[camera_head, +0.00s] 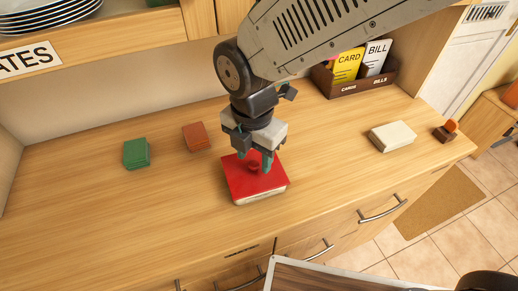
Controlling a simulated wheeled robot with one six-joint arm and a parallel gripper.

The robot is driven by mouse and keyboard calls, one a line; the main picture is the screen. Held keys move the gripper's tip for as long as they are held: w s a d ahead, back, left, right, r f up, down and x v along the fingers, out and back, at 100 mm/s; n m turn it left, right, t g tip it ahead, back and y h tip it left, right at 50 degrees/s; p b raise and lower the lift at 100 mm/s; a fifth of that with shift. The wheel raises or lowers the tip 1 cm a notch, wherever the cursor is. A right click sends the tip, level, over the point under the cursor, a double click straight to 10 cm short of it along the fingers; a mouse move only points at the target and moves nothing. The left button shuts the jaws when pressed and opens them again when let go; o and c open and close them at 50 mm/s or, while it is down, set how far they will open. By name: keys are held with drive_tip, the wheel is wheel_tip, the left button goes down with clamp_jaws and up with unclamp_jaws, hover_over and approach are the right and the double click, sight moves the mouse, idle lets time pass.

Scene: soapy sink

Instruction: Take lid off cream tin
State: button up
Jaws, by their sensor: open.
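A square tin with a red lid (239,181) and a cream lower side (263,199) sits on the wooden counter near its front edge. The lid is on the tin and has a small red knob (254,168) in its middle. My gripper (254,159) points down over the lid, with its teal fingertips apart on either side of the knob. I cannot tell whether the fingers touch the knob or lid. My gripper hides part of the lid's back edge.
A green box (136,153), an orange-brown box (197,136) and a cream box (392,136) lie on the counter (90,205). A small brown block with an orange top (445,131) is at the right end. A CARDS and BILLS holder (365,84) stands at the back. The left front is clear.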

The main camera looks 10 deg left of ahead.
drive_tip(key=shift+f, duration=0.8)
clamp_jaws()
drive_tip(key=shift+r, duration=0.15)
